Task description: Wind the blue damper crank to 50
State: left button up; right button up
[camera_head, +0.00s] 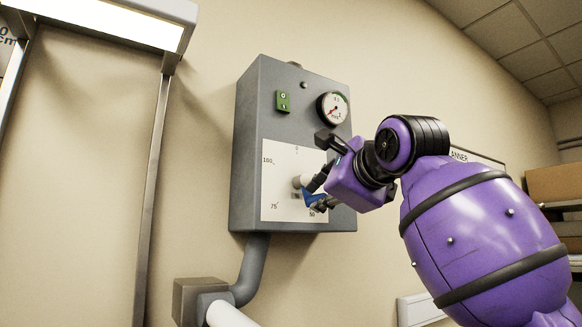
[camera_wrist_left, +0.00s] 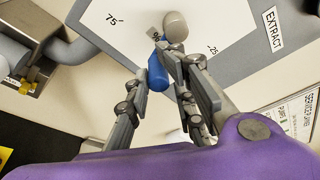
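The blue damper crank (camera_head: 309,196) sits on the white dial plate (camera_head: 280,165) of a grey wall box. In the left wrist view the blue part (camera_wrist_left: 157,74) shows beside a pale rounded knob (camera_wrist_left: 175,26). My left gripper (camera_head: 319,193) is at the crank. In the left wrist view its fingers (camera_wrist_left: 161,68) are on either side of the blue part; I cannot tell whether they are closed tight on it. The gripper hides part of the crank and the dial's right side. The 50 mark is low, close to the lower finger. My right gripper is not in view.
The grey box (camera_head: 245,150) also carries a round gauge (camera_head: 333,108) and a green switch (camera_head: 283,101). A pipe (camera_head: 254,270) runs from its underside. A lit metal frame (camera_head: 155,170) stands to the left. Shelves with boxes (camera_head: 553,183) are at the right.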

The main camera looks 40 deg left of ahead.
pick_arm(q)
jog(key=o, duration=0.6)
jog(key=shift+w+r, duration=0.15)
jog(key=shift+w, duration=0.15)
jog(key=shift+s, duration=0.15)
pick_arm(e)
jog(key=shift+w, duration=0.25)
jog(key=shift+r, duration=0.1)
pick_arm(q)
jog(key=s+d, duration=0.1)
jog(key=d, duration=0.1)
jog(key=s+d, duration=0.1)
jog(key=d, duration=0.4)
jog(key=shift+s+d, duration=0.25)
jog(key=shift+s, duration=0.15)
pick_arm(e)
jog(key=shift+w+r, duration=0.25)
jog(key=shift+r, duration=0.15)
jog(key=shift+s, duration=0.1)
pick_arm(q)
jog(key=v, duration=1.2)
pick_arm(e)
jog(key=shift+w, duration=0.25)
